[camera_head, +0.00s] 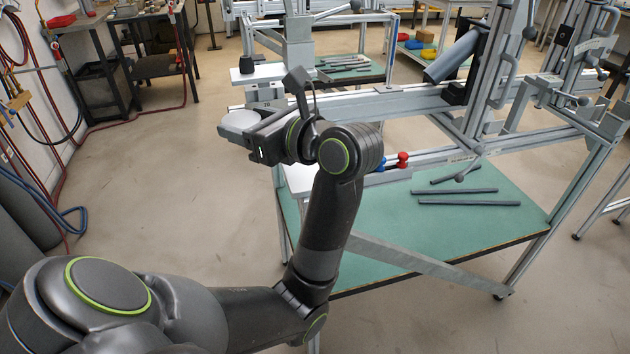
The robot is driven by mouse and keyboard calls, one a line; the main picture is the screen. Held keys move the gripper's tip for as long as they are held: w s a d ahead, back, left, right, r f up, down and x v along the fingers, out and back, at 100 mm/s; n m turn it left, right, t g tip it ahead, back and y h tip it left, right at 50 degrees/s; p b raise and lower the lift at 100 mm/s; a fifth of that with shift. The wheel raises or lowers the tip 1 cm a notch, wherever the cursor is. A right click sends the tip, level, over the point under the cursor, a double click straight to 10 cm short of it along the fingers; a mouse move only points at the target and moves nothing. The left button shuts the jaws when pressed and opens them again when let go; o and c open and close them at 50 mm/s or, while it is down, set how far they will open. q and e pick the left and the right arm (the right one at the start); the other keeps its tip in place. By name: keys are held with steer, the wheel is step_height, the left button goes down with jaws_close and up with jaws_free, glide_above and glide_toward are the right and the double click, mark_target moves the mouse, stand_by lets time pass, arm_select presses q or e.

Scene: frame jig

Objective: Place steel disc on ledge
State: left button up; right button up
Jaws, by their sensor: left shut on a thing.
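The steel disc (239,122) is pale grey and round, left of the picture's middle. My left gripper (240,136) is shut on it and holds it at the left end of the frame jig. The gripper partly hides the disc's near side. A flat white plate (258,76) on the jig's left end shows just beyond the disc. Another white surface (299,180) lies below my wrist, partly covered by my arm. I cannot tell which of these is the ledge, or whether the disc touches anything. My right gripper is not in view.
The jig's long aluminium beam (392,101) runs to the right, with clamps and an upright post. Several dark bars (468,203) lie on the green lower shelf (400,222). Red and blue parts (403,160) sit near my wrist.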

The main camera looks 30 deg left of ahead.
arm_select(q)
steer(key=w+d+f+m+t+h+b, duration=0.3)
steer(key=w+d+f+m+t+h, duration=0.15)
steer(key=w+m+t, duration=0.4)
steer(key=shift+n+t+y, duration=0.35)
steer(key=shift+n+y, duration=0.1)
steer(key=shift+n, duration=0.2)
steer(key=w+f, duration=0.1)
steer(key=f, duration=0.1)
steer(key=w+f, duration=0.1)
steer(key=f, duration=0.1)
steer(key=w+d+f, duration=0.1)
steer(key=f, duration=0.1)
steer(key=shift+b, duration=0.4)
step_height(320, 180, down, 3)
steer(key=shift+f+b, duration=0.2)
steer(key=shift+b, duration=0.1)
steer(key=shift+f, duration=0.4)
steer(key=shift+r, duration=0.1)
